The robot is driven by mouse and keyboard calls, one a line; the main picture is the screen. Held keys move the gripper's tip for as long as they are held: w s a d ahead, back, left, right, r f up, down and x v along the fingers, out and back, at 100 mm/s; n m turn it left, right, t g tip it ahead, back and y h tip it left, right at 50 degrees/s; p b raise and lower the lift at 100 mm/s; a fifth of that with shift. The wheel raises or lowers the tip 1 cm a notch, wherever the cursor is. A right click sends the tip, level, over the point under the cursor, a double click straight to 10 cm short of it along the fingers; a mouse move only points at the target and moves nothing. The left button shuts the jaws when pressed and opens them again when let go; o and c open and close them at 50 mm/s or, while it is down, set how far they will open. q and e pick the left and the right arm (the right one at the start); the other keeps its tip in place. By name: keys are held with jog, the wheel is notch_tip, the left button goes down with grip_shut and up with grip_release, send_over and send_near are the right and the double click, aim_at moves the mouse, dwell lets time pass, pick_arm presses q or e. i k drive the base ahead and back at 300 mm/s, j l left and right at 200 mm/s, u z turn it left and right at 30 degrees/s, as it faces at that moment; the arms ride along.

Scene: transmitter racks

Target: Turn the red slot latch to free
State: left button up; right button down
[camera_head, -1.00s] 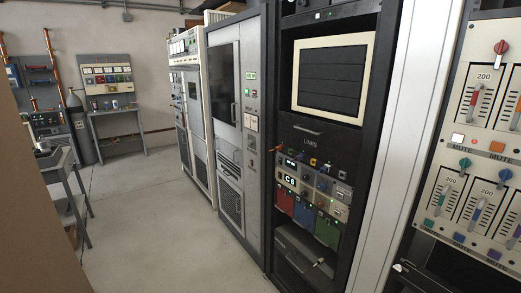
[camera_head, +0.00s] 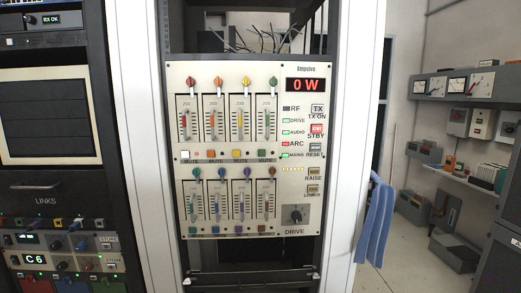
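The amplifier panel (camera_head: 249,150) faces me, upright in a rack, with two rows of slots. The red latch (camera_head: 190,82) is a small knob at the top of the leftmost slot in the upper row. It seems to point upward, but it is too small to be sure of its exact turn. Below it is a red slider handle (camera_head: 184,121) on a marked scale, and a white square button (camera_head: 185,154) by a MUTE label. Neither of my grippers is in view.
Orange (camera_head: 218,81), yellow (camera_head: 245,81) and green (camera_head: 272,80) latches stand in line to the right. The display (camera_head: 305,85) reads 0 W. Another rack (camera_head: 50,115) stands at left. A blue cloth (camera_head: 375,225) hangs at right, with open floor (camera_head: 400,250) beyond.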

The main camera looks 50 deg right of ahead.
aim_at(190, 81)
jog(key=z, duration=1.65)
jog(key=l, duration=0.45)
